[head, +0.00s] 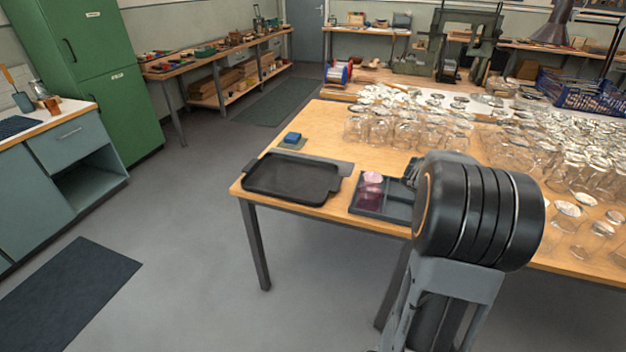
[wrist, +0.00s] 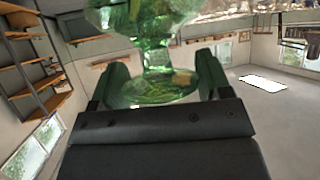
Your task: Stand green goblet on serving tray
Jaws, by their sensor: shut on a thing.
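My gripper (wrist: 162,64) is shut on the green goblet (wrist: 155,92), a clear green glass. In the wrist view its round foot lies between the two fingers, its stem rises from there, and its bowl is cut off by the top edge. I cannot tell surely which way up it is in the room. In the head view my arm hides the gripper and goblet. The serving tray (head: 292,178), black with a raised rim, lies empty at the table's left front corner, left of my arm.
A grey divided box (head: 400,210) holding pinkish glass (head: 370,188) sits between the tray and my arm. A blue block (head: 292,137) on a small mat lies behind the tray. Many clear glasses (head: 380,125) crowd the table's (head: 325,125) middle and right.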

